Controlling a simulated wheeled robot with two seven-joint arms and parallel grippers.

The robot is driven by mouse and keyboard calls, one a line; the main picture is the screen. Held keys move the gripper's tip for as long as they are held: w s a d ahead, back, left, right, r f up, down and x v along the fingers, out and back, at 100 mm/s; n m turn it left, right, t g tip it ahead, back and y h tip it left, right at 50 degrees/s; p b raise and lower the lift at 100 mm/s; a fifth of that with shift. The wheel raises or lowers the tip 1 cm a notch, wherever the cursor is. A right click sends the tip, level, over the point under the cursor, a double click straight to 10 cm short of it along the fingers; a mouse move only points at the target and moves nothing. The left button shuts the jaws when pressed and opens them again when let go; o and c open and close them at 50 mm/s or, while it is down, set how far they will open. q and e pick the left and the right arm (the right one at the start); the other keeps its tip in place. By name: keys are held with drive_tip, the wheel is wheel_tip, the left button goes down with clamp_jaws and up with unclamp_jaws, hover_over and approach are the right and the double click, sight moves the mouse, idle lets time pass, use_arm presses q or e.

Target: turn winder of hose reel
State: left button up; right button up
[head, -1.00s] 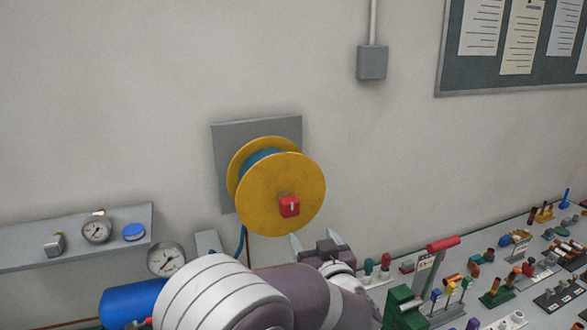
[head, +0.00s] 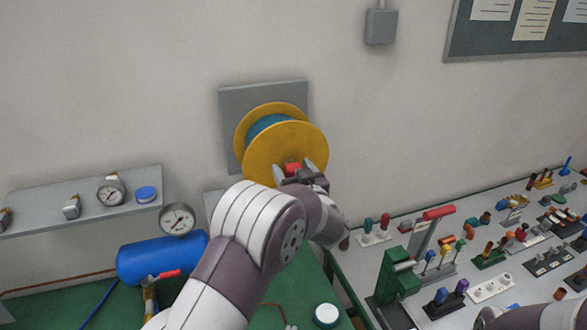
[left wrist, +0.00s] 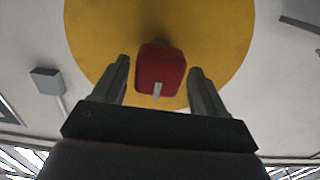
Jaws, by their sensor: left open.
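The hose reel (head: 284,145) is a yellow drum with a teal hose, mounted on a grey wall plate (head: 228,110). Its winder, a small red block (head: 292,168), sits low on the front disc. In the left wrist view, the red winder (left wrist: 160,70) has a pale pin on its face, and the yellow disc (left wrist: 215,35) fills the top behind it. My left gripper (head: 293,172) is open at the winder. In the left wrist view, its fingers (left wrist: 158,80) stand on either side of the red block with visible gaps. My right gripper is not seen.
A grey shelf (head: 60,217) with gauges is on the left wall, above a blue tank (head: 162,256). A table with several coloured levers and switches (head: 490,255) is at the right.

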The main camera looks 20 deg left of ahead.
use_arm(q)
drive_tip(key=c, duration=0.5)
drive_tip(key=shift+w+d, duration=0.1)
drive_tip(key=shift+d, duration=0.05)
drive_tip(key=c, duration=0.5)
drive_tip(key=shift+o, duration=0.2)
drive_tip(key=shift+f, duration=0.1)
